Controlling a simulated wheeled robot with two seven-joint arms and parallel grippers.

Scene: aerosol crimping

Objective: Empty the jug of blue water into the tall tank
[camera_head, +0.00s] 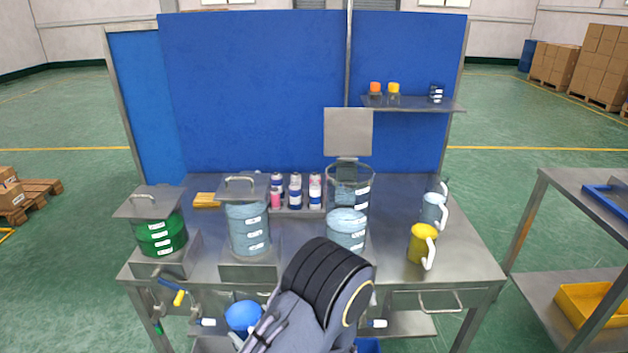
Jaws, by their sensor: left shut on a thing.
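The jug of blue water (243,315) shows as a rounded bright blue shape at the bottom left of centre, in front of the table. My left gripper (262,329) is shut on it; the fingers show only in part, and the contact and handle are hard to make out. My arm covers the bottom middle. The tall tank (363,190) is clear, stands upright on the table at centre right and holds pale blue liquid low down. A grey plate (348,132) stands upright above its back. My right gripper is not in view.
Lidded tanks of green (160,237) and pale blue liquid (249,228) stand on the left. Several cans (295,190) stand at the back. A yellow jug (421,245) and a pale blue jug (432,212) stand right of the tank. A shelf (415,104) hangs above.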

